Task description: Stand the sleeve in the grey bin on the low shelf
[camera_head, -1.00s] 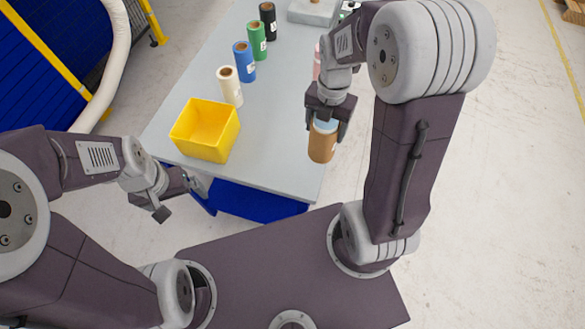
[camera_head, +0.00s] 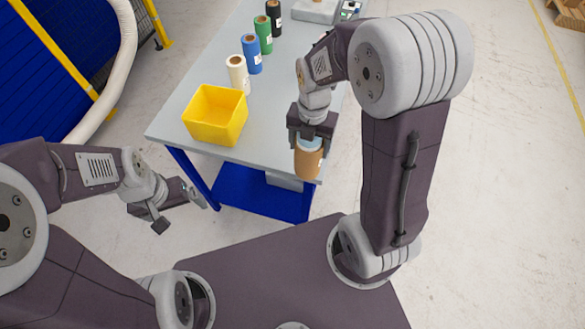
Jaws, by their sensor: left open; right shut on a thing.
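The sleeve is likely the orange-brown cylinder (camera_head: 308,164) with a pale blue top, held upright by my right gripper (camera_head: 309,141). The gripper is shut around its upper end, at the near right corner of the table. Its lower end hangs in front of the table's edge. The low shelf (camera_head: 250,198) is a blue panel under the table. A small part of the grey bin (camera_head: 284,181) shows below the tabletop, left of the sleeve; the rest is hidden. My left gripper (camera_head: 180,211) is open and empty, left of the table.
On the grey table (camera_head: 268,135) stand a yellow bin (camera_head: 215,115) and cream (camera_head: 238,74), blue (camera_head: 251,54), green (camera_head: 263,34) and black (camera_head: 273,17) rolls. A grey block (camera_head: 315,10) lies at the far end.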

